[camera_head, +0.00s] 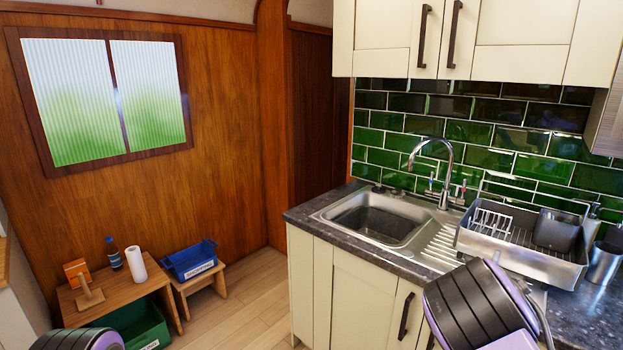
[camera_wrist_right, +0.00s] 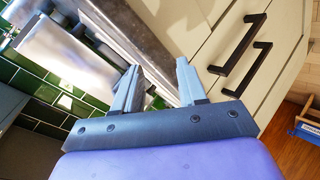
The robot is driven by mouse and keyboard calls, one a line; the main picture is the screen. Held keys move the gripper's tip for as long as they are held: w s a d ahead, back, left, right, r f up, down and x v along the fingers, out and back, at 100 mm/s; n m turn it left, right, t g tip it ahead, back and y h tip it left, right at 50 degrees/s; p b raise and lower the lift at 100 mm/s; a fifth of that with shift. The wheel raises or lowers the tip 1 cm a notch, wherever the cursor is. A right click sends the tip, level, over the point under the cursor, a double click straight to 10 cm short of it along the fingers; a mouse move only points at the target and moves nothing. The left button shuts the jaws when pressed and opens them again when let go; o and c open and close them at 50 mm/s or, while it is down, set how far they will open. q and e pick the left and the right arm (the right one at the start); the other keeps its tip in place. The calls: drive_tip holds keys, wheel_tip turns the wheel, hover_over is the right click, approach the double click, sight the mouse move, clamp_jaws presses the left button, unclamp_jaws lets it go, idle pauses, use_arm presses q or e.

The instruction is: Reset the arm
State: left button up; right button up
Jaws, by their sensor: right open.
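My right arm (camera_head: 480,305) comes up at the lower right of the head view, in front of the counter. Its jaws are hidden there behind the arm. In the right wrist view my right gripper (camera_wrist_right: 158,66) is open and empty, its two fingers spread apart near the counter edge. My left arm (camera_head: 92,340) shows only as a dark rounded part at the bottom left of the head view. Its gripper is out of the picture.
The counter (camera_head: 310,217) holds a sink (camera_head: 372,218), a tap (camera_head: 445,165) and a metal dish rack (camera_head: 510,257). Cabinet doors with dark handles (camera_wrist_right: 243,55) lie close to the right gripper. A wooden table (camera_head: 135,283) and a blue crate (camera_head: 190,262) on a stool stand left, with floor between.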

drive_tip(key=s+a+f+m+g+y+b, duration=0.1)
drive_tip(key=s+a+f+m, duration=0.55)
drive_tip(key=s+f, duration=0.7)
drive_tip(key=s+a+f+m+g+y+b, duration=0.1)
drive_tip(key=s+a+f, duration=0.2)
drive_tip(key=s, duration=0.4)
drive_tip(key=s+a+f+m+g, duration=0.1)
drive_tip(key=s+a+f+g, duration=0.1)
drive_tip(key=s+a+f, duration=0.2)
drive_tip(key=s+a+f+m+g+y+b, duration=0.1)
drive_tip(key=s+a+f+m, duration=0.1)
drive_tip(key=s+a, duration=0.5)
drive_tip(key=s+f, duration=0.1)
drive_tip(key=s, duration=0.3)
drive_tip(key=shift+f+g+y+b, duration=0.3)
drive_tip(key=shift+f, duration=0.05)
